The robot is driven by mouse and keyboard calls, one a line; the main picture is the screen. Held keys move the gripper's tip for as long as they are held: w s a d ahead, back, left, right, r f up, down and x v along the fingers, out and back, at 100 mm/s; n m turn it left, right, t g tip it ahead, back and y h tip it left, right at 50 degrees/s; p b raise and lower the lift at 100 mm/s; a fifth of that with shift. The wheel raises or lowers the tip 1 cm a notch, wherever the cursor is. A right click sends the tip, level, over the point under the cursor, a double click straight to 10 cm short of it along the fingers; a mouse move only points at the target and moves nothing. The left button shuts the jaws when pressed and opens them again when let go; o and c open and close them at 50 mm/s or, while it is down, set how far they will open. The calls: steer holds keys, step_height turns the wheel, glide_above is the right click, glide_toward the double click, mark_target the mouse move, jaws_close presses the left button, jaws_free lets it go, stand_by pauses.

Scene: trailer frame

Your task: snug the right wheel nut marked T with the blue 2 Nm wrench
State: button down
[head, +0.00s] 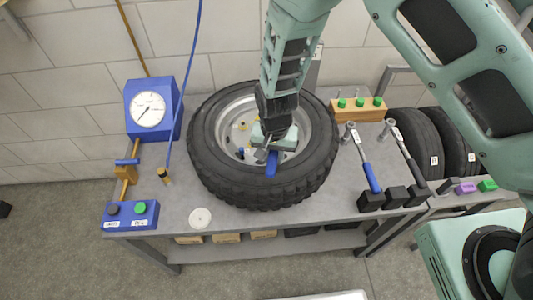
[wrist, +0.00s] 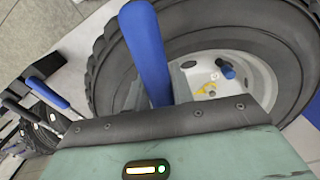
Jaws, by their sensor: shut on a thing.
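My gripper (head: 268,146) is over the front part of the wheel's rim, shut on a blue-handled tool. The blue handle (head: 271,170) sticks out toward the front of the tire. In the wrist view the same handle (wrist: 148,52) stands up from between the fingers; the tool's working end is hidden. The wheel (head: 205,165) lies flat on the bench. A small blue piece (head: 241,152) sits on the rim left of my gripper and also shows in the wrist view (wrist: 227,70). Yellow and white marks lie near it, but I cannot read a letter T.
Another blue-handled wrench (head: 370,176) and a dark-handled wrench (head: 408,158) rest right of the wheel. A blue gauge (head: 148,108) stands left, above a blue button box (head: 131,215). A wooden block (head: 344,111) with green-topped pegs is behind. A blue hose hangs beside the tire.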

steer(key=shift+s+d+n, duration=0.15)
steer(key=shift+d+n, duration=0.3)
steer(key=shift+d, duration=0.4)
steer(key=shift+s+d+n, duration=0.1)
steer(key=shift+d+n, duration=0.35)
steer(key=shift+d, duration=0.35)
steer(key=shift+d+n+b, duration=0.45)
steer(key=shift+d+n, duration=0.35)
steer(key=shift+d, duration=0.7)
steer(key=shift+w+d+n, duration=0.2)
steer(key=shift+d+n, duration=0.7)
steer(key=shift+d, duration=0.7)
steer(key=shift+w+d+n, duration=0.3)
steer(key=shift+d+n, duration=0.15)
steer(key=shift+d, duration=0.35)
steer(key=shift+w+d+n, duration=0.25)
steer(key=shift+d+n, duration=0.25)
steer(key=shift+d, duration=0.25)
steer(key=shift+w+d+n, duration=0.3)
steer(key=shift+d+n, duration=0.15)
steer(key=shift+d, duration=0.35)
steer(key=shift+w+d+n, duration=0.6)
steer(key=shift+d+n, duration=0.05)
steer(key=shift+d, duration=0.3)
steer(key=shift+w+d+n, duration=0.6)
steer(key=shift+d+n, duration=0.05)
steer(key=shift+d, duration=0.25)
